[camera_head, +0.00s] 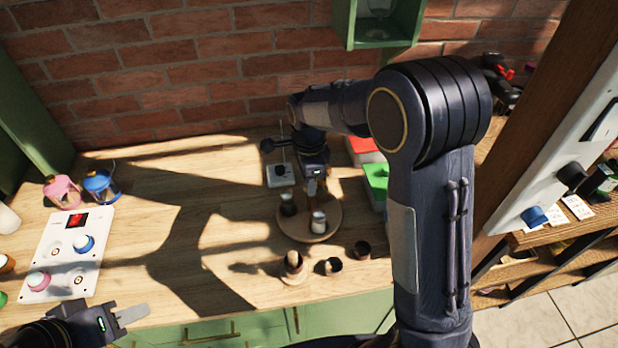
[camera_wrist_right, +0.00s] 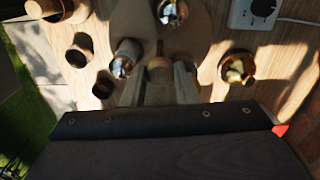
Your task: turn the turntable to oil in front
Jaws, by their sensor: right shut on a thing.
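The turntable (camera_head: 296,236) is a round wooden disc in the middle of the table. I cannot tell which holds oil. My right gripper (camera_head: 312,188) is at the turntable's back side, shut on a wooden peg (camera_wrist_right: 159,70). My left gripper (camera_head: 130,315) is at the front left, away from the turntable; its opening is unclear.
Small wooden cups (camera_head: 362,250) stand in front of the turntable. A white device with a dial (camera_head: 280,174) is behind left, and red and green boxes (camera_head: 376,180) are at right. A white panel (camera_head: 68,255) and lanterns (camera_head: 100,185) are at left. Table between is clear.

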